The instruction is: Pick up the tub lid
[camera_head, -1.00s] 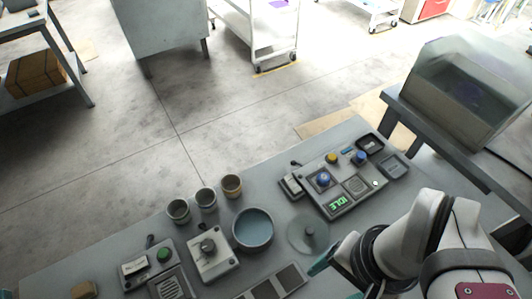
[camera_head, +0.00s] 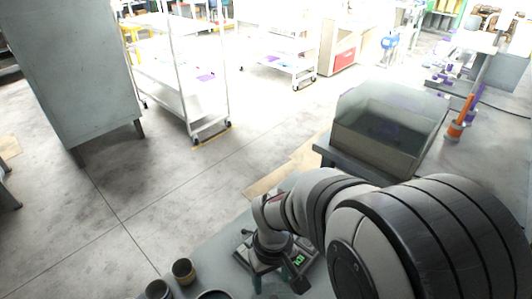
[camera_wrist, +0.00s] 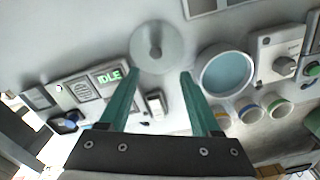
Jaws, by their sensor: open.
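The tub lid (camera_wrist: 156,45), a pale grey round disc with a small central knob, lies flat on the bench in the wrist view. My gripper (camera_wrist: 159,76) has its two teal fingers spread apart and empty, with the lid's knob lying beyond the fingertips, roughly between them in the picture. The open round tub (camera_wrist: 227,72), with a blue-grey inside, is right of the lid. In the head view, the tub's rim (camera_head: 213,295) just shows at the bottom edge, and the lid is not visible. My arm reaches down over the bench there.
The control panel with the green IDLE display (camera_wrist: 109,76) is left of the lid. Several small cups (camera_wrist: 250,112) stand near the tub, and a knob box (camera_wrist: 287,55) is farther right. In the head view, a clear-sided bin (camera_head: 385,130) stands beyond my arm.

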